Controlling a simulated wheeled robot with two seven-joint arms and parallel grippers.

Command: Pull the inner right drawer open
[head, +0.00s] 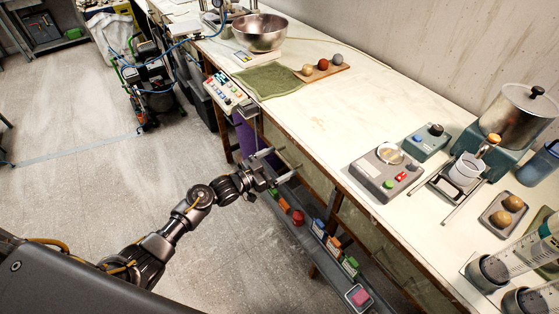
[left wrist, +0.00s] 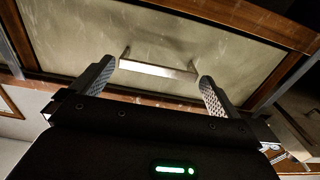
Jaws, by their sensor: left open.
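In the left wrist view a drawer front (left wrist: 190,38) shows as a pale, scuffed panel in a brown wooden frame. A light metal bar handle (left wrist: 157,69) sits on it. My left gripper (head: 280,163) is open at the bench's front edge. In the left wrist view its two dark ridged fingers (left wrist: 158,74) stand on either side of the handle, one near each end. I cannot tell whether they touch it. The drawer looks shut. In the head view the handle is not clear behind the gripper. My right gripper is not in view.
The long workbench (head: 325,115) carries a steel bowl (head: 260,32), a green cloth (head: 270,81), a grey device (head: 385,170) and a large pot (head: 517,115). A low shelf (head: 305,232) with several coloured items runs below the gripper. The floor (head: 85,180) at left is mostly clear.

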